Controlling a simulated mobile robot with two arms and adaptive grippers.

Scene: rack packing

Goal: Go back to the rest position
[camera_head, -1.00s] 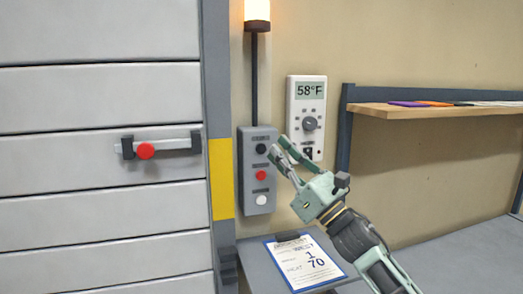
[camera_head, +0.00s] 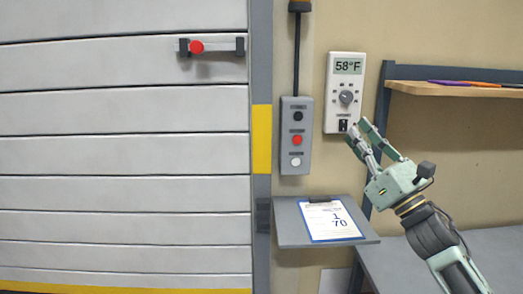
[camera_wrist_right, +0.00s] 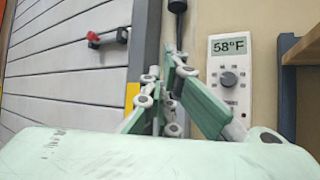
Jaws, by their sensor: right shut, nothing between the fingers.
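My right gripper (camera_head: 357,134) is shut and empty. In the head view it is in front of the wall, right of the grey button box (camera_head: 296,136) and just below the thermostat (camera_head: 346,92), apart from the box. The box carries a black, a red and a white button. In the wrist view the green fingers (camera_wrist_right: 170,85) point toward the wall, left of the thermostat (camera_wrist_right: 228,75). My left gripper is not in view.
A slatted white door (camera_head: 120,155) with a red-knobbed handle (camera_head: 210,47) fills the left; a yellow strip shows along its bottom. A small shelf (camera_head: 290,235) holds a clipboard (camera_head: 330,222). A grey table (camera_head: 450,255) and wooden shelf (camera_head: 450,90) are at right.

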